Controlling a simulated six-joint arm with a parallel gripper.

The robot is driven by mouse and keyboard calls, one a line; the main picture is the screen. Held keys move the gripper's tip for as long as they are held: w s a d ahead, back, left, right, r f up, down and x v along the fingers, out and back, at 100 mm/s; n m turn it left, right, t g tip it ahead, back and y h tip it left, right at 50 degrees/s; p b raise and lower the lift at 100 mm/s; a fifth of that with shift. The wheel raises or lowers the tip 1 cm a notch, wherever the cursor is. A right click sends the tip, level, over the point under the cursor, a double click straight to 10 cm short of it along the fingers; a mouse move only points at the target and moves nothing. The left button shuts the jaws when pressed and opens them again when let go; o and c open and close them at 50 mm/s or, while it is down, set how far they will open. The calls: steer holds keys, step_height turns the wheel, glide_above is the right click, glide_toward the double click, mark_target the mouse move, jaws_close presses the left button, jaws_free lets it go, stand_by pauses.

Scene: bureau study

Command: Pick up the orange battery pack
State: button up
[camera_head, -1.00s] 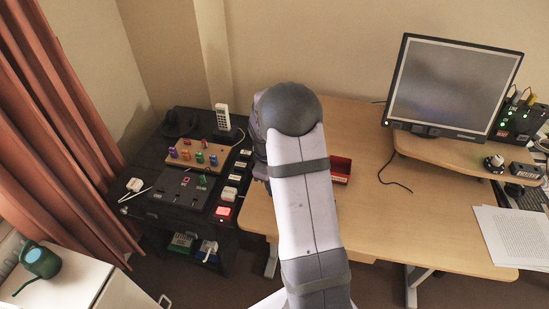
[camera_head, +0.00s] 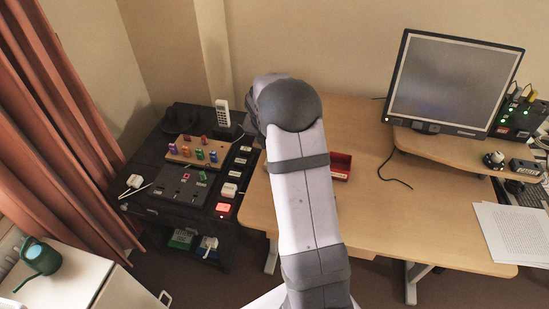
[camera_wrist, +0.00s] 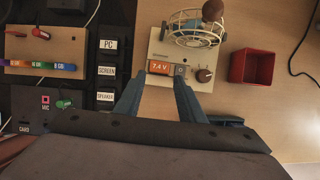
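The orange battery pack (camera_wrist: 160,68), marked 7.4 V, sits on a pale board (camera_wrist: 156,47) in the wrist view. A grey part with a dark face (camera_wrist: 180,71) is right beside it. In the head view my arm hides the battery pack and the gripper.
A wire wheel (camera_wrist: 193,30) and a knob (camera_wrist: 204,75) are on the same board. A red open box (camera_wrist: 252,67) stands to the right, also in the head view (camera_head: 341,166). Labelled black switch panels (camera_wrist: 107,71) lie to the left. The desk front (camera_head: 420,225) is clear.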

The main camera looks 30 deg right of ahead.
steer(key=shift+f, duration=0.1)
steer(key=shift+p+x, duration=0.65)
steer(key=shift+x, duration=2.95)
steer(key=shift+w, duration=0.1)
steer(key=c, duration=0.6)
